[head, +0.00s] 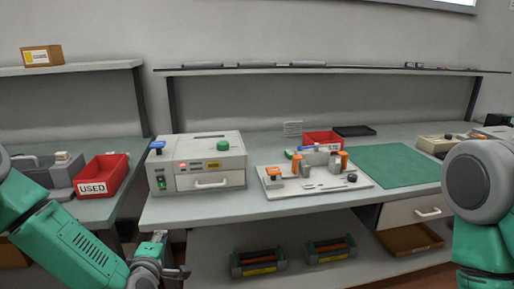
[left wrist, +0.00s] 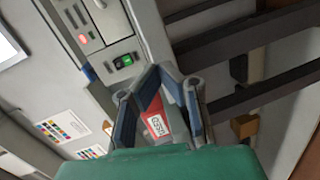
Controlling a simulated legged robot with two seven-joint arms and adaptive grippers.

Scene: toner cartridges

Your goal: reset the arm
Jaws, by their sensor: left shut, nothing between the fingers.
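My left arm comes in from the left in the head view. My left gripper (head: 172,272) is low in front of the bench, below the table top, and is shut and empty. It also shows in the left wrist view (left wrist: 163,78), where a red bin labelled USED (left wrist: 157,124) appears between the finger links in the background. My right arm shows at the right edge of the head view; its gripper is out of the picture.
A beige machine (head: 210,160) stands on the bench (head: 210,209), right of the red USED bin (head: 102,176). A white fixture tray (head: 330,187) and a green mat (head: 395,166) lie further right. A drawer (head: 415,212) is below.

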